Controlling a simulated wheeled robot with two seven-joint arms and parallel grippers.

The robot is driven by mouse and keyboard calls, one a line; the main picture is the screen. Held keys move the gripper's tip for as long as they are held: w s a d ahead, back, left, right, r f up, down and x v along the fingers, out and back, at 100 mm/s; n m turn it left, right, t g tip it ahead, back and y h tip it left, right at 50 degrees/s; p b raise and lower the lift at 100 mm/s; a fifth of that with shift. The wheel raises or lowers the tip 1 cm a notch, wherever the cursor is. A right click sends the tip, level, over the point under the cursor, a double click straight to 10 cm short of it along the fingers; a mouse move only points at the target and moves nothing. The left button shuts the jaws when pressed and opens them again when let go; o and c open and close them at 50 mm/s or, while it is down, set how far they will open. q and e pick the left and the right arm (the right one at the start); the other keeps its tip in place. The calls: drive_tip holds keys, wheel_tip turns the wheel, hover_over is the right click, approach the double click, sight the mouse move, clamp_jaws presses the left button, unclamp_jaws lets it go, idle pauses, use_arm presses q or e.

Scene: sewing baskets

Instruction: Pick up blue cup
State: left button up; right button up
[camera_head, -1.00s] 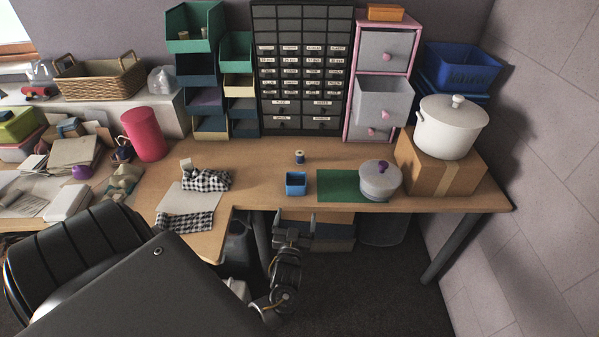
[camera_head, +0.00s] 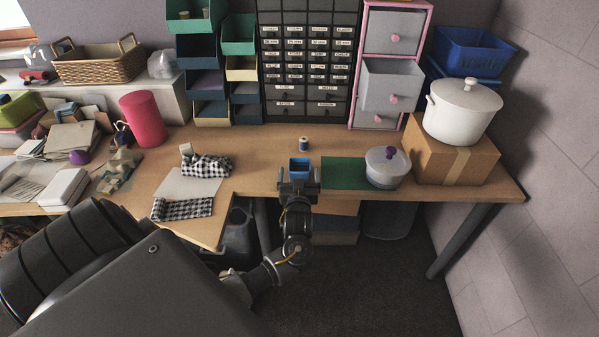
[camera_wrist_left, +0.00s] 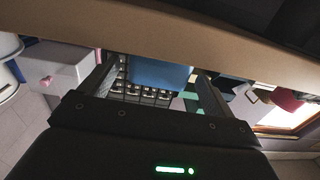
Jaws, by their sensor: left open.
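The small blue cup (camera_head: 299,166) stands near the front edge of the wooden table in the head view, partly hidden behind my left gripper. My left gripper (camera_head: 299,186) is open at the table's front edge, just in front of the cup. In the left wrist view the blue cup (camera_wrist_left: 160,75) shows ahead, between the two fingers of the open gripper (camera_wrist_left: 155,88). I cannot tell from the views whether a finger touches it. My right gripper is not in view.
The wooden table (camera_head: 255,170) has its front edge close to my left gripper. A green mat (camera_head: 340,174) with a lidded pot (camera_head: 387,170) lies right of the cup. A thread spool (camera_head: 303,144) stands behind it. Checkered cloth (camera_head: 207,166) lies to the left.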

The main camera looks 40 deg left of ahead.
sight(300, 159)
use_arm(q)
drive_tip(key=shift+x, duration=2.7)
drive_tip(key=shift+d+r, duration=0.1)
drive_tip(key=c, duration=1)
drive_tip(key=shift+c, duration=0.2)
wheel_tip(300, 159, up, 10)
drive_tip(key=p, duration=0.1)
